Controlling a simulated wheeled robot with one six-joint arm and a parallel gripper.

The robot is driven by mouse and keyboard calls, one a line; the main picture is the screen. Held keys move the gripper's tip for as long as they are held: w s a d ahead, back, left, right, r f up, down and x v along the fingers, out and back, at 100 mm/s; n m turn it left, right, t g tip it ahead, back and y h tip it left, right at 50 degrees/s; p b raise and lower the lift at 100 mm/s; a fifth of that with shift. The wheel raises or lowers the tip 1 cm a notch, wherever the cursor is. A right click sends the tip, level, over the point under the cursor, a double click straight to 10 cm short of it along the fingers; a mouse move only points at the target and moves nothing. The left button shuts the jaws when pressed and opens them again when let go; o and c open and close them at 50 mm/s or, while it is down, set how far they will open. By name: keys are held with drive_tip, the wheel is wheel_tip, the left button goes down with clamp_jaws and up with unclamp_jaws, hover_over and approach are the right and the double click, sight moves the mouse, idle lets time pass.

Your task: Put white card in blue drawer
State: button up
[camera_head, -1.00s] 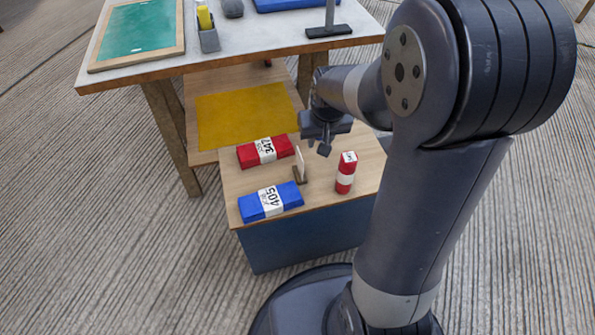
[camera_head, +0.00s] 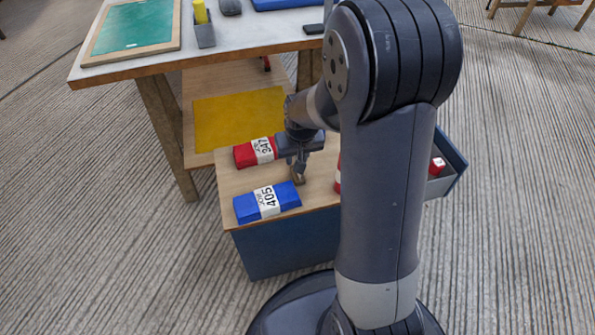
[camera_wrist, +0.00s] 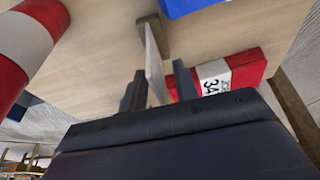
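The white card (camera_wrist: 154,62) stands upright in a small wooden holder (camera_head: 298,179) on the wooden top of a low blue cabinet (camera_head: 285,247). My gripper (camera_head: 298,165) is down at the card. In the wrist view its two fingers (camera_wrist: 160,88) stand on either side of the card, with a visible gap on the right, so it looks open around it. The gripper hides most of the card in the head view. The blue drawer (camera_head: 456,172) sticks out open on the cabinet's right side, partly hidden by my arm.
A red pack (camera_head: 256,152) and a blue pack (camera_head: 267,202) lie left of the holder. A red-and-white cylinder (camera_wrist: 22,42) stands close by. A small red item (camera_head: 437,165) shows at the drawer. A table (camera_head: 150,65) with a yellow mat (camera_head: 235,118) below is behind.

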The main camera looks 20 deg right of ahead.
drive_tip(key=shift+c, duration=0.6)
clamp_jaws()
